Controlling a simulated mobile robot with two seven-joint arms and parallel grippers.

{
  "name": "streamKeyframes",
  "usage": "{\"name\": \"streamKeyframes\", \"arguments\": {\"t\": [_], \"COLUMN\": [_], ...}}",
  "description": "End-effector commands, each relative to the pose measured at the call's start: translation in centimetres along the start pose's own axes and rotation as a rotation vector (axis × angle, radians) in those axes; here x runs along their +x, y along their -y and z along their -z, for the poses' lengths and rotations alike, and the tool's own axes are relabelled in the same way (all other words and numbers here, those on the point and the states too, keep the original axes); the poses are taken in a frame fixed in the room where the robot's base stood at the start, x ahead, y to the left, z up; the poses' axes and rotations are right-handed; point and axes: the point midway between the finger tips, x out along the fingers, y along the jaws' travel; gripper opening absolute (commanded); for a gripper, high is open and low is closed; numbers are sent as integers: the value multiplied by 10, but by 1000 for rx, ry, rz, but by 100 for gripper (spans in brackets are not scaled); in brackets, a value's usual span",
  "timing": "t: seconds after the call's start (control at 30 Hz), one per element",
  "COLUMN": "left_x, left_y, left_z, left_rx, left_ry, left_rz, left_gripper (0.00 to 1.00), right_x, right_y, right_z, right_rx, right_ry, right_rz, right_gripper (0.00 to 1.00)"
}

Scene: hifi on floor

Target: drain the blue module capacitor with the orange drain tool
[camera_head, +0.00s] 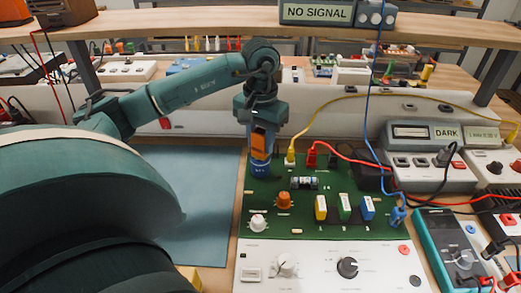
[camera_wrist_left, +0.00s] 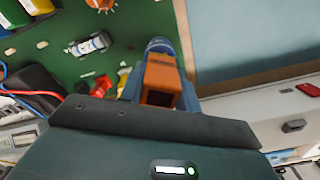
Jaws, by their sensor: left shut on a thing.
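My left gripper (camera_head: 262,128) points down over the back left corner of the green circuit board (camera_head: 300,222). It is shut on the orange drain tool (camera_head: 259,145), which also shows between the fingers in the left wrist view (camera_wrist_left: 160,80). A blue cylindrical capacitor (camera_head: 260,168) stands upright on the board directly below the tool. In the left wrist view the capacitor (camera_wrist_left: 160,45) shows just beyond the tool's end. The tool's tip is hidden, so I cannot tell whether it touches the capacitor. My right gripper is not in view.
Yellow, red and blue leads run across the board area. A multimeter (camera_head: 448,250) lies at the right. The blue mat (camera_head: 205,195) left of the board is clear.

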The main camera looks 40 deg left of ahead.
Motion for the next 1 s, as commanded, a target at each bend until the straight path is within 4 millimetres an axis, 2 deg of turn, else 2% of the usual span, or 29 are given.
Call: {"name": "streamKeyframes", "arguments": {"t": [1.0], "left_x": [-69], "left_y": [0], "left_z": [0], "left_rx": [0], "left_ry": [-2], "left_rz": [0], "left_gripper": [11], "right_x": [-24], "right_y": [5], "right_z": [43], "right_rx": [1], "right_ry": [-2], "right_rz": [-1], "right_gripper": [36]}}
